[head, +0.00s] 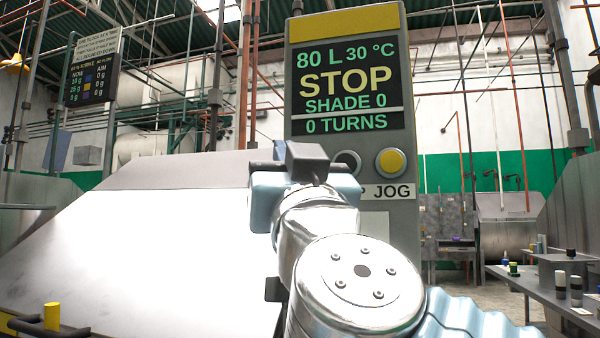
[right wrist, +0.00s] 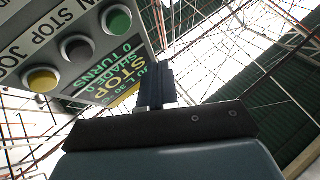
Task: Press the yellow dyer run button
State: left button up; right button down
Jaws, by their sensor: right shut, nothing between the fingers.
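The dyer control panel (head: 300,70) has a yellow top band and a display reading STOP, SHADE 0 and 0 TURNS. In the right wrist view its buttons form a slanting row: a green one (right wrist: 116,19) by a label ending in N, a dark grey one (right wrist: 78,48) by STOP, and a yellow one (right wrist: 41,79) by JOG. The yellow JOG button (head: 391,161) shows in the head view; the green one is hidden there behind my right gripper (head: 305,158). That gripper is shut and empty before the panel's lower left. Its fingers (right wrist: 155,86) appear beside the green button, not over it.
A large pale metal housing (head: 160,230) stands left of the panel. A sign board (head: 92,72) hangs at the upper left. A bench (head: 560,291) with small bottles is at the right. Open floor shows between bench and panel.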

jog(key=shift+w+d, duration=0.25)
jog(key=shift+w, duration=0.55)
jog(key=shift+w+d, duration=0.3)
jog(key=shift+w, duration=0.55)
jog(key=shift+w+d, duration=0.25)
jog(key=shift+w, duration=0.55)
jog(key=shift+w, duration=0.1)
jog(key=shift+w+d+p, duration=0.1)
jog(key=shift+w+p, duration=0.2)
jog(key=shift+p, duration=0.05)
